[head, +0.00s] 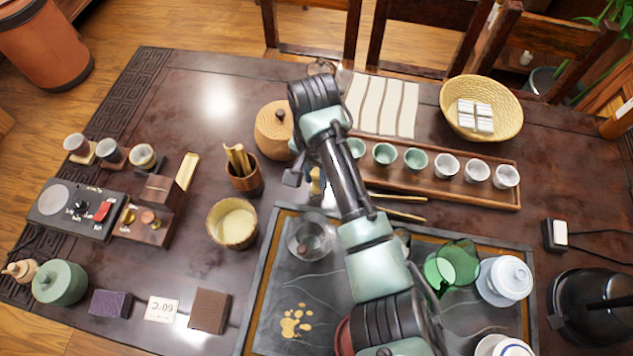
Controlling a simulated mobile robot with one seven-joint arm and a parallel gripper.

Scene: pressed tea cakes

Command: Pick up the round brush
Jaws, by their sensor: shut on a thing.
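My gripper (304,178) is over the middle of the table, partly hidden under my own arm. Its jaws are shut on a small pale tan piece that I take to be the round brush (316,184). Only a short part of the brush shows beside my forearm; its bristles are hidden. I cannot tell whether it touches the table.
A round wooden box (274,131) and a cup of bamboo tools (245,180) stand left of my gripper. A wooden tray of cups (440,190) is to the right. Nearer are a glass vessel (311,237) and the dark tea tray (285,280).

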